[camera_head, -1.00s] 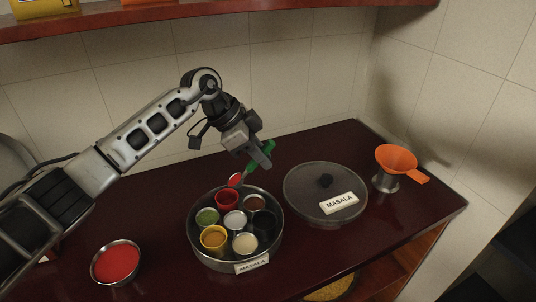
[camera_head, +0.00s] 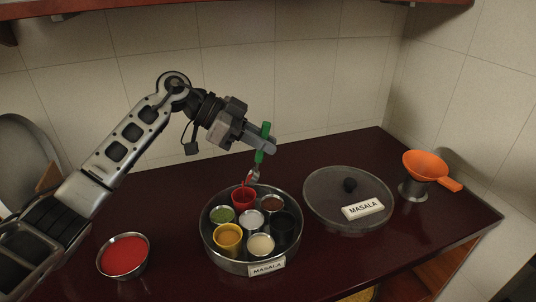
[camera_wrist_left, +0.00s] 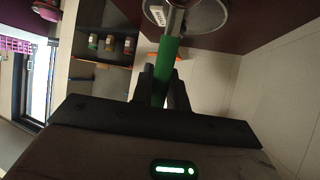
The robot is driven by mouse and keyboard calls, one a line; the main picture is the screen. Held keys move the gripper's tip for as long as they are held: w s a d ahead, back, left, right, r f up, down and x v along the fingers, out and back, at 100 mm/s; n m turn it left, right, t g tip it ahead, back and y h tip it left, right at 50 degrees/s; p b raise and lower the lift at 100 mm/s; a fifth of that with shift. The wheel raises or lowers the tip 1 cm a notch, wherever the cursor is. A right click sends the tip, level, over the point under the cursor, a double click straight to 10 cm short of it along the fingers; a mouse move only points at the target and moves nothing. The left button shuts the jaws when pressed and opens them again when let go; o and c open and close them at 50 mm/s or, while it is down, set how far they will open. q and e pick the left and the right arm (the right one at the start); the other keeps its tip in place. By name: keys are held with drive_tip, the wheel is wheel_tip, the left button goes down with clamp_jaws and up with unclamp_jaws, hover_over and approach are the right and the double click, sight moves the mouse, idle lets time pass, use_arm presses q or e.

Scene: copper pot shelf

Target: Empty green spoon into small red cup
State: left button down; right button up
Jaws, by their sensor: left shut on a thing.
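My left gripper (camera_head: 262,143) is shut on the green handle of the spoon (camera_head: 264,150). The spoon stands steeply tilted, its metal bowl low, just above the small red cup (camera_head: 242,204) at the back of the round steel spice tin (camera_head: 210,247). Some red shows between the spoon's bowl and the cup; I cannot tell whether it is falling or resting there. In the left wrist view the green handle (camera_wrist_left: 166,62) is between the fingers; the spoon's bowl is not clear there. My right gripper is not in view.
Several other spice cups stand in the tin, among them a yellow cup (camera_head: 228,240). A steel bowl of red powder (camera_head: 123,257) is at the left. To the right are the MASALA lid (camera_head: 325,190) and an orange funnel (camera_head: 425,164) on a metal cup.

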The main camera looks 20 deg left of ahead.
use_arm(q)
drive_tip(key=shift+a+f+b, duration=0.2)
drive_tip(key=shift+b, duration=0.2)
drive_tip(key=shift+s+a+r+h, duration=0.1)
drive_tip(key=shift+a+r+h, duration=0.1)
drive_tip(key=shift+h, duration=0.1)
drive_tip(key=shift+a+h, duration=0.2)
drive_tip(key=shift+h, duration=0.1)
drive_tip(key=s+a+t+h+b, duration=0.1)
drive_tip(key=a+h+b, duration=0.4)
drive_tip(key=a+h, duration=0.1)
drive_tip(key=shift+s+a+t+h, duration=0.2)
drive_tip(key=shift+s+t+h, duration=0.1)
drive_tip(key=shift+t+h, duration=0.1)
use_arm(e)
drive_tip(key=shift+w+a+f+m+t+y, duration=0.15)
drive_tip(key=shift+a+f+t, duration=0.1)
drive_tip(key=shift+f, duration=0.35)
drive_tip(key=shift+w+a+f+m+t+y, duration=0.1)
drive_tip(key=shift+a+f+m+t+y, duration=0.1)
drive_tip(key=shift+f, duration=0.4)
